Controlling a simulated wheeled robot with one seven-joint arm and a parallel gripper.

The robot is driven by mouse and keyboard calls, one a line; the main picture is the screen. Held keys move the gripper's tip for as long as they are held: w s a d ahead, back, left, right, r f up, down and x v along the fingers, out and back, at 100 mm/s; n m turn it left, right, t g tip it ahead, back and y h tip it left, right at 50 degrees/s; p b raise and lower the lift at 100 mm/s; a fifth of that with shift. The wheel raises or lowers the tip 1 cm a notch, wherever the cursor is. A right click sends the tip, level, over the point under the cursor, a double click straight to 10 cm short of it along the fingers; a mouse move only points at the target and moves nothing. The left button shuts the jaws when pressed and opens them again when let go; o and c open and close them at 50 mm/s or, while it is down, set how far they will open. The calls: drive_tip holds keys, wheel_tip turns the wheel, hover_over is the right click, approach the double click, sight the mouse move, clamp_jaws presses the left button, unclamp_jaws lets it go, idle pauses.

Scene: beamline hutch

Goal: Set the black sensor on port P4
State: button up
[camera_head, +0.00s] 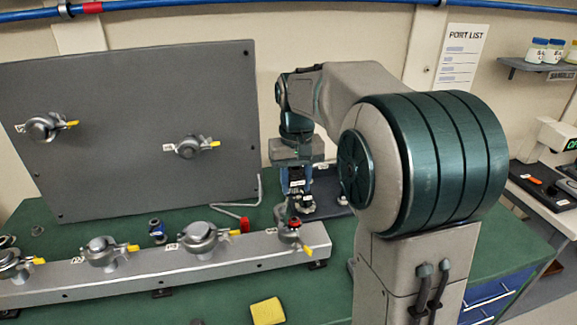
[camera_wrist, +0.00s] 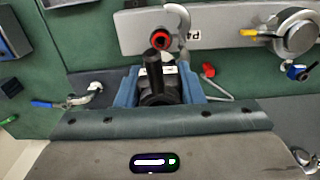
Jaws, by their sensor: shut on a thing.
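My gripper (camera_head: 297,190) is shut on the black sensor (camera_wrist: 153,82), which has a dark cylindrical body and a white label. It also shows in the head view (camera_head: 296,184), partly hidden by the fingers. In the wrist view the sensor stands between the blue fingers of my gripper (camera_wrist: 158,88). Port P4 (camera_wrist: 161,40) is at the right end of the grey rail, with a red ring around a dark opening and its clamp swung aside. In the head view port P4 (camera_head: 292,225) is just in front of and below my gripper. The sensor is apart from the port.
The grey rail (camera_head: 150,272) carries several clamped ports with yellow levers. A grey upright panel (camera_head: 120,100) with two more ports stands behind. A bent metal rod with a red end (camera_head: 245,225), a small blue fitting (camera_head: 157,231) and a yellow pad (camera_head: 267,311) lie on the green bench.

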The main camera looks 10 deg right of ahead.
drive_tip(key=shift+w, duration=0.15)
drive_tip(key=shift+s+a+f+b, duration=0.15)
drive_tip(key=shift+s+f+b, duration=0.05)
drive_tip(key=shift+f+b, duration=0.45)
wheel_tip(320, 180, down, 5)
drive_tip(key=b, duration=0.4)
drive_tip(key=shift+f, duration=0.1)
drive_tip(key=shift+f+b, duration=0.1)
drive_tip(key=shift+b, duration=0.2)
drive_tip(key=shift+f, duration=0.6)
idle(1.5)
drive_tip(key=o, duration=1.2)
drive_tip(key=shift+c, duration=0.2)
